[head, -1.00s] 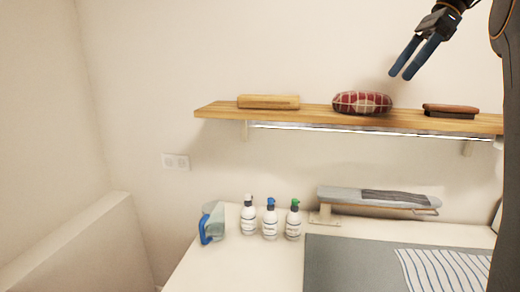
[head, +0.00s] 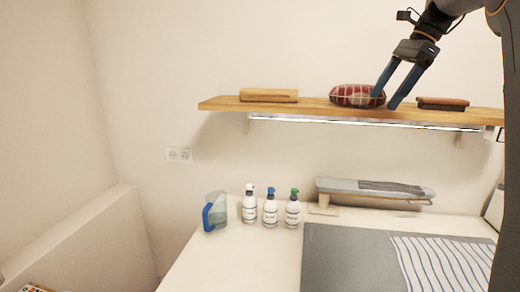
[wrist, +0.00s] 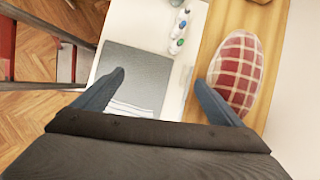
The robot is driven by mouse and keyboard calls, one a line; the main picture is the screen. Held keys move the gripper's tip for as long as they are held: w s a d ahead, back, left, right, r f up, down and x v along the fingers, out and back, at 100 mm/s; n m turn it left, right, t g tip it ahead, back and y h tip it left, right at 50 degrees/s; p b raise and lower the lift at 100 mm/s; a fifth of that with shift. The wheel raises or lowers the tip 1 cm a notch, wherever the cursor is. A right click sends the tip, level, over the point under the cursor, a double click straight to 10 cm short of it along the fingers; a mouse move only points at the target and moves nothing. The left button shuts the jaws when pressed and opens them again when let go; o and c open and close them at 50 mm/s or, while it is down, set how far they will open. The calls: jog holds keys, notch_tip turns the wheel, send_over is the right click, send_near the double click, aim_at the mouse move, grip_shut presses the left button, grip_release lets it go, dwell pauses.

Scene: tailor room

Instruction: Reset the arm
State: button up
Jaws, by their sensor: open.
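My gripper (head: 383,100) is open and empty. In the head view its blue fingers point down in front of the wooden shelf (head: 222,104), overlapping the right edge of the red checked cushion (head: 350,95) in the picture. The wrist view shows the open fingers (wrist: 158,80) well apart, with the cushion (wrist: 236,68) to the right of the right finger. Nothing sits between the fingers; the table with the grey mat (wrist: 135,75) lies below. I cannot tell whether the right finger touches the cushion.
A wooden block (head: 268,95) and a brown brush-like item (head: 442,103) also lie on the shelf. Below, the table holds a blue-handled jug (head: 215,212), three pump bottles (head: 270,208), a small ironing board (head: 370,188) and a striped cloth (head: 445,262). The wall left of the shelf is clear.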

jog(key=s+a+f+n+h+b, duration=0.1)
jog(key=s+a+f+n+b, duration=0.2)
jog(key=f, duration=0.8)
jog(key=s+a+f+n+h, duration=0.2)
jog(key=a+f+n, duration=0.3)
jog(key=f, duration=0.6)
jog(key=s+a+f+n+h+b, duration=0.1)
jog(key=s+f+n, duration=0.4)
jog(key=s+f, duration=0.5)
jog(key=s+a+f+n+h+b, duration=0.1)
jog(key=s+a+f+n+b, duration=0.2)
jog(key=s+f, duration=0.7)
jog(key=a+f+n, duration=0.1)
jog(key=a+n, duration=0.1)
jog(key=a, duration=0.1)
jog(key=shift+s+n, duration=0.3)
jog(key=shift+s, duration=0.1)
jog(key=shift+a+f, duration=0.1)
jog(key=shift+c, duration=0.3)
